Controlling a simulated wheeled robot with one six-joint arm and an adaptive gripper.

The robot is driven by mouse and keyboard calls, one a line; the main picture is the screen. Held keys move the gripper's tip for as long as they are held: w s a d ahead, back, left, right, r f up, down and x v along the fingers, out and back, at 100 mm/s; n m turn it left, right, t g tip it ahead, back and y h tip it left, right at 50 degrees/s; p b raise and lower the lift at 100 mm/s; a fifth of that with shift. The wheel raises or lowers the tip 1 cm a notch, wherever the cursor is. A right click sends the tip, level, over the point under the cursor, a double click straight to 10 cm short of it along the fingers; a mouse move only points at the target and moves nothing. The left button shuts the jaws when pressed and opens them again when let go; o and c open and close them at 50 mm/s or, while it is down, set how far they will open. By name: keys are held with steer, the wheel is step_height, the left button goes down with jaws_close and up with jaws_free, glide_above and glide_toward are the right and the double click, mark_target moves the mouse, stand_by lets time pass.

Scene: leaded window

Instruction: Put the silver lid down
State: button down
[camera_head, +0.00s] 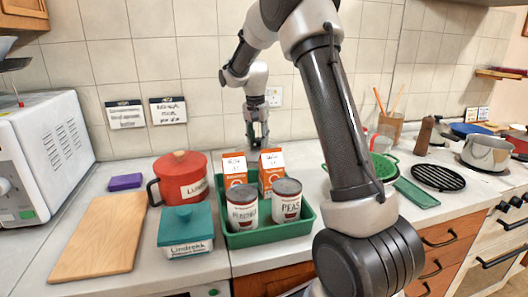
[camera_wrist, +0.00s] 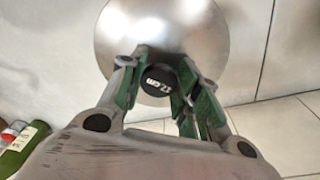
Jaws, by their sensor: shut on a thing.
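The silver lid (camera_wrist: 205,35) is a round, shiny disc at the top of the wrist view, with a black knob (camera_wrist: 158,80) bearing white lettering. My gripper (camera_wrist: 160,85) is shut on this knob, its green finger pads on either side. In the head view my gripper (camera_head: 257,138) points down near the tiled wall, behind two orange cartons (camera_head: 271,168). I cannot make out the lid there; the cartons and my gripper may hide it. I cannot tell whether the lid touches the counter.
A green tray (camera_head: 262,238) holds the cartons and two cans (camera_head: 287,200). A red pot (camera_head: 181,179), teal box (camera_head: 186,232) and wooden board (camera_head: 100,235) stand left. A silver pot (camera_head: 486,153) is far right. A black trivet (camera_head: 438,177) lies nearer.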

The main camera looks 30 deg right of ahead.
mark_target(257, 143)
steer(key=shift+f, duration=2.15)
steer(key=c, duration=1)
jaws_free()
steer(key=shift+f, duration=0.1)
steer(key=shift+c, duration=0.2)
